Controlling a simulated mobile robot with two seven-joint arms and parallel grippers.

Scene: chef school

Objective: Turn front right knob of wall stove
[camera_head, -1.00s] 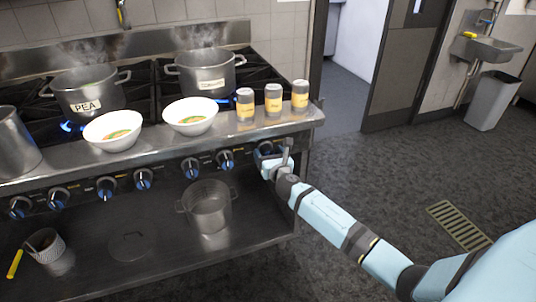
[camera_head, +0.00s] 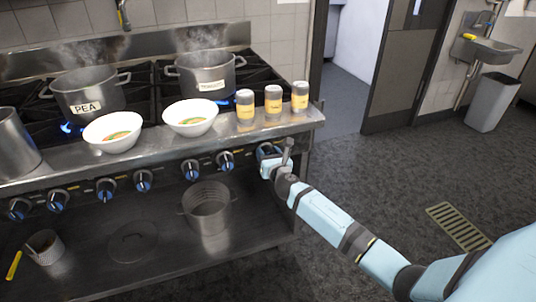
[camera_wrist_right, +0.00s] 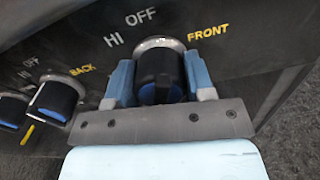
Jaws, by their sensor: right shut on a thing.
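The wall stove (camera_head: 150,178) has a row of black and blue knobs along its front panel. In the right wrist view the front right knob (camera_wrist_right: 158,72) is black with a blue part, beside the yellow FRONT label. My right gripper (camera_wrist_right: 160,85) is shut on this knob, with a finger on each side. In the head view my right gripper (camera_head: 268,158) is at the right end of the knob row and hides the knob there. The neighbouring BACK knob (camera_wrist_right: 55,100) is to the left, apart from the fingers. My left gripper is not in view.
Two steaming pots, the PEA pot (camera_head: 88,92) and another pot (camera_head: 205,74), stand on the burners. Two white bowls (camera_head: 190,117) and three jars (camera_head: 273,101) stand on the front ledge above the knobs. A lower shelf holds a pot (camera_head: 208,208). The floor to the right is open.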

